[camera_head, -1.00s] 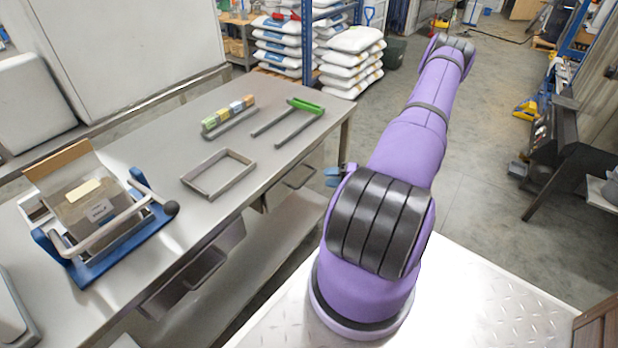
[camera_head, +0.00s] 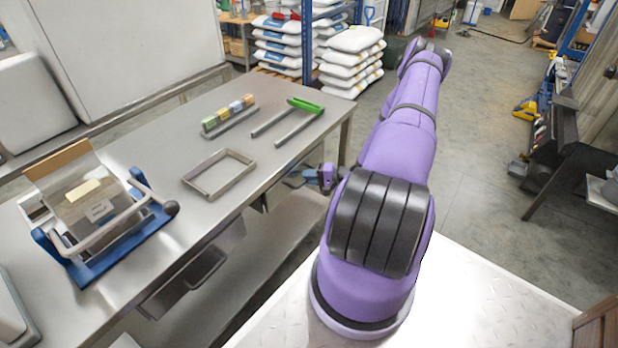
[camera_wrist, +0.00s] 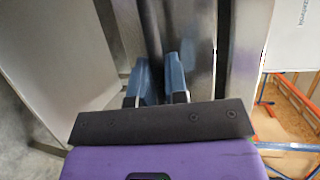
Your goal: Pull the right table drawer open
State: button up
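The right table drawer (camera_head: 314,159) is under the far right end of the steel table (camera_head: 165,158), and its front looks flush with the table's side. My gripper (camera_head: 294,180) is at the drawer front, with its blue fingers over the place of the handle. The handle itself is mostly hidden there. In the wrist view the two blue fingers (camera_wrist: 159,88) are apart, with a gap between them, pointing at grey metal surfaces. I cannot tell whether the handle lies between them or whether they touch it.
A left drawer (camera_head: 225,242) with a dark handle is farther along the table. On the tabletop are a blue-framed press (camera_head: 85,262), a metal frame (camera_head: 218,190), a green-handled tool (camera_head: 306,106) and a row of coloured blocks (camera_head: 228,116).

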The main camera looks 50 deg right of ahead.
grip_shut()
jog(key=shift+s, duration=0.1)
jog(key=s+d, duration=0.2)
jog(key=s, duration=2.2)
jog(key=o, duration=0.5)
grip_release()
jog(key=shift+o, duration=0.2)
jog(key=shift+s, duration=0.1)
jog(key=v, duration=1)
jog(key=shift+s+d, duration=0.25)
jog(key=shift+s, duration=0.05)
